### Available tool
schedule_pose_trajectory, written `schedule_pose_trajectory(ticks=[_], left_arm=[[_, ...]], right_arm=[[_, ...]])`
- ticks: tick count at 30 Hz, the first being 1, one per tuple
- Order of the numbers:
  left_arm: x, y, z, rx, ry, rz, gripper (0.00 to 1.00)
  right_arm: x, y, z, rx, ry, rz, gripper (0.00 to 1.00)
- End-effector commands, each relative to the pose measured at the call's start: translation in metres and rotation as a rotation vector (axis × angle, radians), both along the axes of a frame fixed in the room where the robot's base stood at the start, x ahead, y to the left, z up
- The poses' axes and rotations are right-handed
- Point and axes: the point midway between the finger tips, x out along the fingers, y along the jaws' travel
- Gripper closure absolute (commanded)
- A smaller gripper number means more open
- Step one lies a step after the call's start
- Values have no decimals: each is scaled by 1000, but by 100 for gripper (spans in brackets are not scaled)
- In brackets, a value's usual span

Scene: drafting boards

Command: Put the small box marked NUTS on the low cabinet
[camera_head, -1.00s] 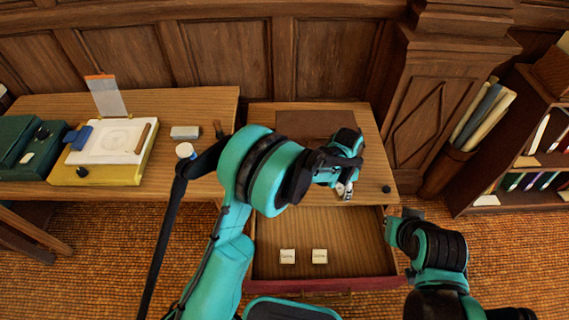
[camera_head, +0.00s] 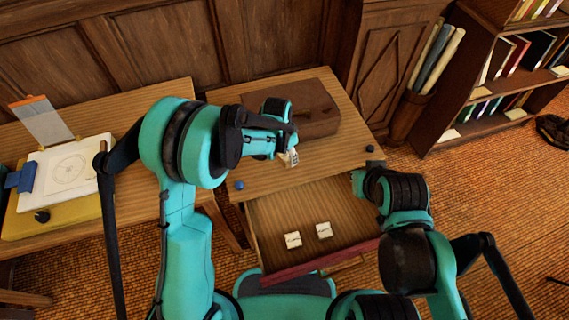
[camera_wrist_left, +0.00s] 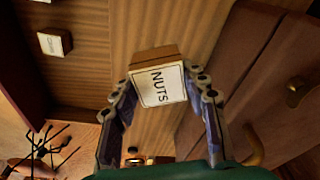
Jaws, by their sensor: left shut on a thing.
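The box (camera_head: 291,158) also shows in the head view, above the front part of a low wooden unit's top (camera_head: 262,178). I cannot tell whether it touches the top. The unit has its drawer (camera_head: 335,207) pulled open below. My right gripper (camera_head: 362,180) is at the drawer's right front, partly hidden by its own arm; its fingers are too small to read.
Two small labelled boxes (camera_head: 292,240) (camera_head: 324,230) lie in the drawer. A brown case (camera_head: 315,108) takes up the back of the unit's top. A drawing board (camera_head: 68,172) lies on the left desk. Shelves (camera_head: 480,95) stand right.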

Motion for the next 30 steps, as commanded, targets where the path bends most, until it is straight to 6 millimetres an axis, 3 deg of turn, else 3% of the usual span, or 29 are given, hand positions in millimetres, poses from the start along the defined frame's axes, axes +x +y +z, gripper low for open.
schedule_pose_trajectory(ticks=[5, 12, 24, 25, 27, 30], left_arm=[[0, 8, -8, 0, 0, -1, 86], [0, 7, -44, 0, 0, -1, 86], [0, 7, -48, 0, 0, -1, 86], [0, 7, -48, 0, 0, -1, 51], [0, 7, -47, 0, 0, -1, 35], [0, 7, -47, 0, 0, -1, 35]], right_arm=[[0, 0, -5, 0, 0, 0, 100], [0, 0, -22, 0, 0, 0, 100], [0, 0, -25, 0, 0, 0, 100], [0, 0, -24, 0, 0, 0, 100], [0, 0, -24, 0, 0, 0, 100], [0, 0, -24, 0, 0, 0, 100]])
